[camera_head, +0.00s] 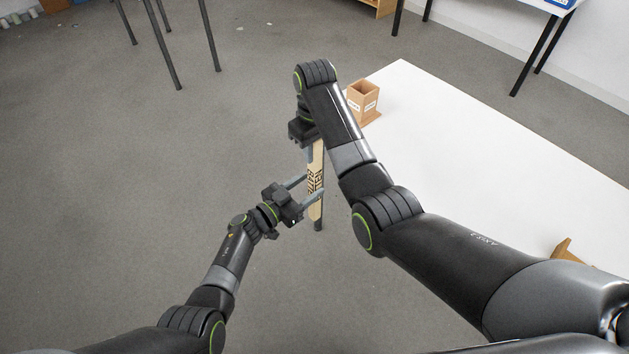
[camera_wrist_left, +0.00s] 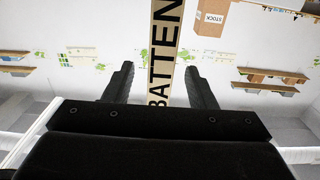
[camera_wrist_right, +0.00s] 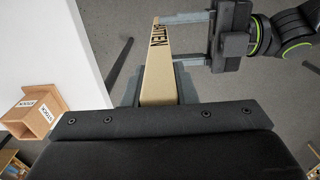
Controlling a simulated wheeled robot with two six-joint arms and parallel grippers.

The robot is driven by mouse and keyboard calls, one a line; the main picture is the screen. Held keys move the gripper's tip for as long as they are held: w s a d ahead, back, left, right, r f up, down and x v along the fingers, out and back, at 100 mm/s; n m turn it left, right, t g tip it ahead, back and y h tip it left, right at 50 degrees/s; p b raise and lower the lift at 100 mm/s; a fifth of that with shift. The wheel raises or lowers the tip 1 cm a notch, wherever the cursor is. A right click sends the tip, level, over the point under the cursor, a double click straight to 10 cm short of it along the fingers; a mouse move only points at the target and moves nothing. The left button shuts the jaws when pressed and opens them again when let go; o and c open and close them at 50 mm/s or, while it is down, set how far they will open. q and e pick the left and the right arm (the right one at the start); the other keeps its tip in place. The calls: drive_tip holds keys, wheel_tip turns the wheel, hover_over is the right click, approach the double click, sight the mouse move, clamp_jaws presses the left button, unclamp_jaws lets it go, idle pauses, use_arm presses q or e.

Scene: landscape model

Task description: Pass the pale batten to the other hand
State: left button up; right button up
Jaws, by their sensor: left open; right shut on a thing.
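The pale batten (camera_head: 316,165) is a long tan bar with dark lettering, hanging upright off the left edge of the table. My right gripper (camera_head: 308,138) is shut on its upper part; the right wrist view shows the batten (camera_wrist_right: 158,75) running out from between the fingers (camera_wrist_right: 158,88). My left gripper (camera_head: 304,190) is open lower down, with its fingers at either side of the batten's lettered part. In the left wrist view the batten (camera_wrist_left: 163,55) passes between the open fingers (camera_wrist_left: 158,85), with gaps visible on both sides.
The white table (camera_head: 450,130) lies to the right, beneath my right arm. A brown box labelled STOCK (camera_head: 363,100) stands near its far left corner. Another wooden piece (camera_head: 569,250) is at its near edge. Open grey floor (camera_head: 150,150) lies to the left.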

sight(311, 184)
use_arm(q)
drive_tip(key=shift+x, duration=1.55)
drive_tip(key=c, duration=0.9)
drive_tip(key=shift+c, duration=0.8)
use_arm(e)
drive_tip(key=o, duration=1.1)
drive_tip(key=shift+c, duration=0.2)
